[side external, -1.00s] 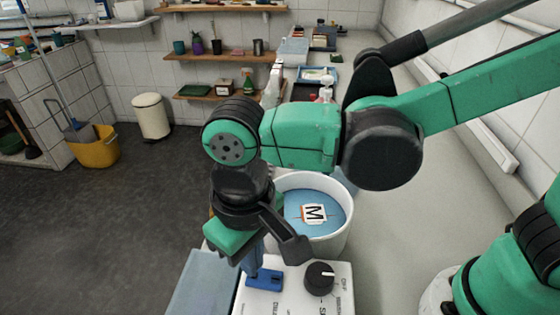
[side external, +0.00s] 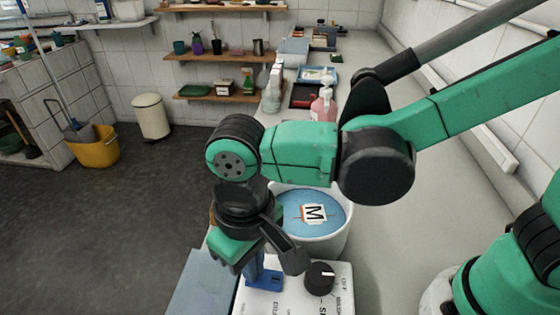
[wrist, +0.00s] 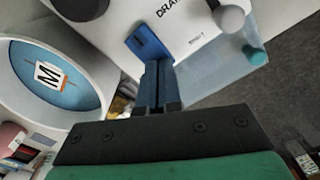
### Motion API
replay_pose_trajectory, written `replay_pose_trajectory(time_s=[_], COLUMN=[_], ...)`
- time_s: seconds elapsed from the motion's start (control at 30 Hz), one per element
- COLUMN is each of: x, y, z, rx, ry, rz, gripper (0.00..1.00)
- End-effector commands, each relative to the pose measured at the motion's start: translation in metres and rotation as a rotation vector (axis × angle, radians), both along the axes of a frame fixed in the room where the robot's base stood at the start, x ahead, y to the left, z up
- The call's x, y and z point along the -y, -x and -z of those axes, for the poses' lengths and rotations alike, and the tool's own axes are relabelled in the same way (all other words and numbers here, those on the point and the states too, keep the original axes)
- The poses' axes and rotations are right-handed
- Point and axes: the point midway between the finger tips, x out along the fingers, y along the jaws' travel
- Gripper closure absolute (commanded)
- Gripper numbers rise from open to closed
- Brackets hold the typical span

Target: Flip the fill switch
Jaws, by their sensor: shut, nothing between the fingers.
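The white control panel (side external: 305,300) lies in front of the bucket. A blue switch plate (side external: 268,281) sits on its far left part. It also shows in the wrist view (wrist: 148,40), with a small dark slot or rocker on it. My gripper (side external: 254,275) is shut and empty, pointing down at the plate. In the wrist view its blue fingers (wrist: 156,86) end right at the plate's near edge; I cannot tell whether they touch it. The rocker's position is unclear, and no fill label is readable.
A black dial (side external: 320,278) stands right of the switch. A white bucket (side external: 336,240) with a blue surface and an M card (side external: 313,213) stands behind the panel. A grey knob (wrist: 230,18) shows beside the DRAIN lettering. The counter to the right is clear.

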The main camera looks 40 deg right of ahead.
Motion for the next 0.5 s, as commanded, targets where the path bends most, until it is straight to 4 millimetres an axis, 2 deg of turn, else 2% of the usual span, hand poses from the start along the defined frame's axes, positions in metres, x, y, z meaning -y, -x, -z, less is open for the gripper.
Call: replay_pose_trajectory(time_s=[0.33,0.5], x=[0.0002,0.0], y=[0.0003,0.0001], z=[0.0053,-0.0001], rx=[0.0,0.0], ry=[0.0,0.0], rz=[0.0,0.0], gripper=[1.0,1.0])
